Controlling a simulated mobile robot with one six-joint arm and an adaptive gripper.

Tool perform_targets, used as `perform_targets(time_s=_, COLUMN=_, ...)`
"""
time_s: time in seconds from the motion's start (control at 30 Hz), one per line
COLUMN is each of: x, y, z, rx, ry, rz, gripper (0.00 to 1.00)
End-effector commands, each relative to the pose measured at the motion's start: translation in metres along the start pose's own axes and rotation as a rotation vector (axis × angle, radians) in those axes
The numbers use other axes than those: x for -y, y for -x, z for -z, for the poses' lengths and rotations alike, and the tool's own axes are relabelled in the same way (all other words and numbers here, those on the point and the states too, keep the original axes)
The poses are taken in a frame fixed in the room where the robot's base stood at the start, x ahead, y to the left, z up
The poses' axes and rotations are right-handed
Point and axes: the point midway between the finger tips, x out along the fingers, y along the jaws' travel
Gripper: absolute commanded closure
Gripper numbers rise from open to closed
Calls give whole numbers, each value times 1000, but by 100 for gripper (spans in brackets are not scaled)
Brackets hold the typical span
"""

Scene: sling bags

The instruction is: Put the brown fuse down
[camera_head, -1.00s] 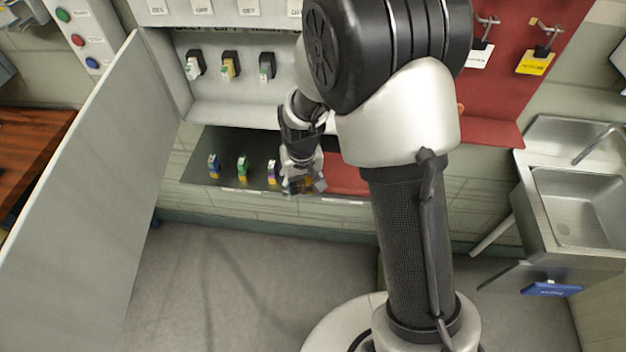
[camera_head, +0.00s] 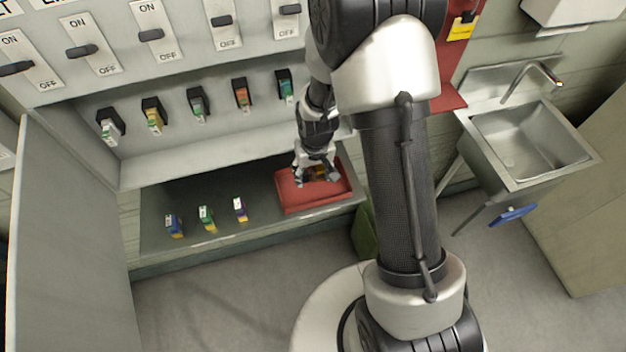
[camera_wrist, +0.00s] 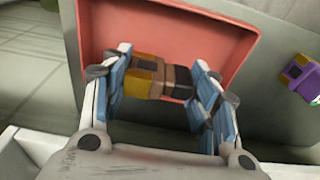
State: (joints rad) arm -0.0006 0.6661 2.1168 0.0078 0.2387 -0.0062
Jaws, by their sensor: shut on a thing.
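The brown fuse (camera_wrist: 158,78), with yellow-orange and black parts, lies crosswise between the blue-padded fingers of my gripper (camera_wrist: 160,92) in the wrist view. My gripper is shut on it. In the head view my gripper (camera_head: 317,176) is over the red tray (camera_head: 290,206) on the right part of the dark shelf, and it mostly hides the fuse. The tray's red inside also shows behind the fuse in the wrist view (camera_wrist: 180,25). I cannot tell whether the fuse touches the tray.
A blue fuse (camera_head: 174,226), a green fuse (camera_head: 206,217) and a purple fuse (camera_head: 240,209) stand on the shelf (camera_head: 160,205) left of the tray. Several fuses sit in holders above, under a row of switches. An open cabinet door (camera_head: 70,240) stands at left, a sink (camera_head: 530,140) at right.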

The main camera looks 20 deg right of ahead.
Motion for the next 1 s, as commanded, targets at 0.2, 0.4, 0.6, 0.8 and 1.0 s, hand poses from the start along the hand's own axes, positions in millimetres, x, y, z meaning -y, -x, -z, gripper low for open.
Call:
perform_targets(time_s=0.2, x=0, y=-24, z=-3, rx=2, ry=0, rz=0, gripper=73)
perform_targets(time_s=0.4, x=0, y=-39, z=-4, rx=-1, ry=0, rz=0, gripper=73)
perform_targets(time_s=0.6, x=0, y=-39, z=-4, rx=-1, ry=0, rz=0, gripper=73)
perform_targets(time_s=0.8, x=0, y=-41, z=-5, rx=-1, ry=0, rz=0, gripper=40)
perform_targets(time_s=1.0, x=0, y=-41, z=-5, rx=-1, ry=0, rz=0, gripper=26)
